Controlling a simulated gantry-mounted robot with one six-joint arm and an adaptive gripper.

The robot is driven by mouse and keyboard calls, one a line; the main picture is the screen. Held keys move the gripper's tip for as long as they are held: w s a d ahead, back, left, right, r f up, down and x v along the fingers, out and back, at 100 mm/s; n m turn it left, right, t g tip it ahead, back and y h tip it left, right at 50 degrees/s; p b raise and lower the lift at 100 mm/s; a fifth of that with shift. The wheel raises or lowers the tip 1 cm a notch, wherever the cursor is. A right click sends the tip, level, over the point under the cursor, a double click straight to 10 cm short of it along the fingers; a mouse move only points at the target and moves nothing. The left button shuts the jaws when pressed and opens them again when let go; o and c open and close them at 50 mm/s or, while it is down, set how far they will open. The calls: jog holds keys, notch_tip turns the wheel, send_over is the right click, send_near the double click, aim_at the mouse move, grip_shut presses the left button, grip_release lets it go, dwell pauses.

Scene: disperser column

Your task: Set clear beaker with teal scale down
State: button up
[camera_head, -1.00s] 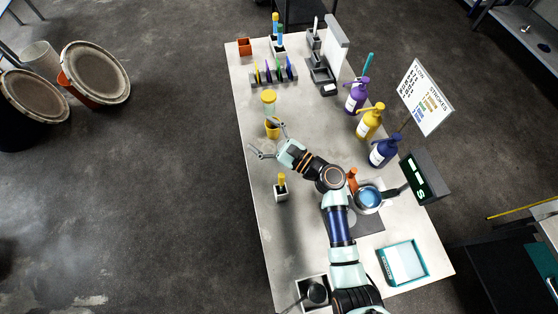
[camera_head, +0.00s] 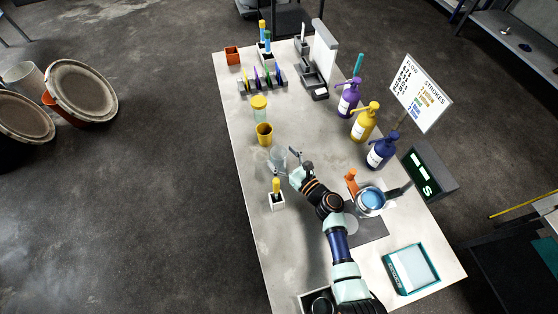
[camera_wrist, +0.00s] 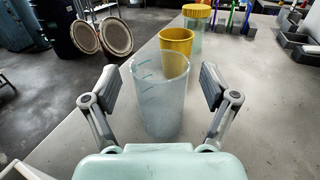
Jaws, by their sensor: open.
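The clear beaker (camera_wrist: 160,110) with teal scale marks on its left side stands upright on the table in the wrist view. It also shows faintly in the head view (camera_head: 279,158), in front of the yellow cup. My gripper (camera_wrist: 159,82) is open, with one finger on each side of the beaker. Gaps show between both fingers and the beaker wall, and the beaker appears empty. In the head view my arm reaches the beaker from the lower right.
The yellow cup (camera_head: 264,134) and a yellow-lidded jar (camera_head: 259,108) stand behind the beaker. A small white holder (camera_head: 277,201) with a yellow-topped item is nearby at front left. Pump bottles (camera_head: 364,122) line the right side. The table's left edge is close.

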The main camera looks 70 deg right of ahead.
jog(key=shift+x, duration=0.9)
jog(key=c, duration=1.4)
notch_tip(320, 180, up, 20)
jog(key=p, duration=1)
jog(key=shift+c, duration=0.2)
